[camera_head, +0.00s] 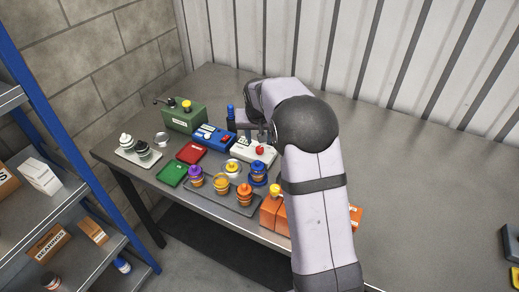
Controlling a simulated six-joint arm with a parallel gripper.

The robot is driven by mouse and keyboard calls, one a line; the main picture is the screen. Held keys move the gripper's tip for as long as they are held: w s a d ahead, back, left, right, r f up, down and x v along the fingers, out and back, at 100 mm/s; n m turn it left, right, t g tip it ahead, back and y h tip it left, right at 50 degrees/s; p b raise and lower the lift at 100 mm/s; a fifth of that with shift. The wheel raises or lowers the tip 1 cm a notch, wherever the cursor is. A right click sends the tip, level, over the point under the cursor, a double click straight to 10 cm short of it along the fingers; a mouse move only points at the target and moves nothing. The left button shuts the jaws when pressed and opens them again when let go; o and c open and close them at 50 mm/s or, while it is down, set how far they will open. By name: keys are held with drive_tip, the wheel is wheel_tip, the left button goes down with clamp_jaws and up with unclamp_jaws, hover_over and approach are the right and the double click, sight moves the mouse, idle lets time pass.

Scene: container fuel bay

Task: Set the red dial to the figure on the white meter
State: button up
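A white box (244,151) with a red round knob (260,150) on its top stands on the grey bench, near the middle of the picture; it may be the white meter with the red dial. No figure or dial mark can be read on it at this size. My gripper (252,130) is just above and behind this box, mostly hidden by my own wrist. I cannot make out its fingers, or whether they are open, shut or touching anything. A dark upright piece with a blue top (231,112) shows at the left of my gripper; I cannot tell whether they touch.
Left of the white box are a blue box (209,135), a red tray (191,152), a green tray (172,174) and a green box (184,115). Several coloured jars stand on a grey tray (244,209) in front.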

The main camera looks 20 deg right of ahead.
sight(260, 147)
drive_tip(key=shift+p+x, duration=1.6)
drive_tip(key=shift+x, duration=2.15)
drive_tip(key=shift+w, duration=0.15)
clamp_jaws()
